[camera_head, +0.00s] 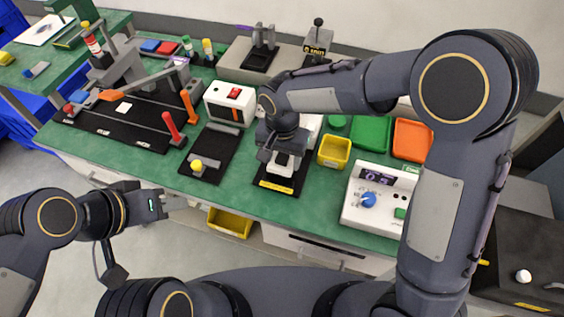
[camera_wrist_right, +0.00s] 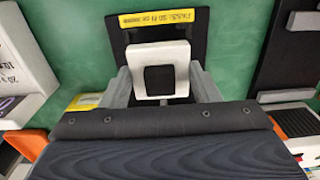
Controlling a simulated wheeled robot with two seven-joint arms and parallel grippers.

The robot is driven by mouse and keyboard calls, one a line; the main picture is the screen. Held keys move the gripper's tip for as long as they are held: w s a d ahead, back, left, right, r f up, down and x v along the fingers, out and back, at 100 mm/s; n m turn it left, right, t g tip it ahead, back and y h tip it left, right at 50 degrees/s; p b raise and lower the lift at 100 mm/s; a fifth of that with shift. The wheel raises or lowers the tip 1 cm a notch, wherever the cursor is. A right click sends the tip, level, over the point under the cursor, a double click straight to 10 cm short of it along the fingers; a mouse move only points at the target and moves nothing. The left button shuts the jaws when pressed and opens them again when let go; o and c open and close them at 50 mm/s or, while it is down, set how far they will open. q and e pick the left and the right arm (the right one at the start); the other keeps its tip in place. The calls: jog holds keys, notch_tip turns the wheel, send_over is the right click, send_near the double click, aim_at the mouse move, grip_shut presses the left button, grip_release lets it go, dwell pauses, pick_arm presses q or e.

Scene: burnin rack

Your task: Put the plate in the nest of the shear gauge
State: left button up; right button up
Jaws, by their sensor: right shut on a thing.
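The shear gauge has a black base with a yellow label (camera_head: 276,186) on its front edge. The base also shows in the right wrist view (camera_wrist_right: 199,33). My right gripper (camera_head: 283,150) is low over this base. In the right wrist view its fingers (camera_wrist_right: 162,88) are shut on both sides of a white plate (camera_wrist_right: 156,52) with a dark square in its middle. The plate is over the black base. I cannot tell whether it touches the nest, which is largely hidden. My left gripper (camera_head: 180,203) is empty, in front of the table edge; its finger gap is unclear.
A yellow bin (camera_head: 334,151) stands right of the gauge, with green (camera_head: 371,133) and orange (camera_head: 412,140) trays behind. A white device with a blue knob (camera_head: 368,199) is further right. A black fixture with a yellow knob (camera_head: 197,165) stands left of the gauge.

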jog(key=shift+f, duration=1.4)
jog(key=shift+f, duration=0.1)
jog(key=shift+f, duration=0.15)
jog(key=o, duration=1)
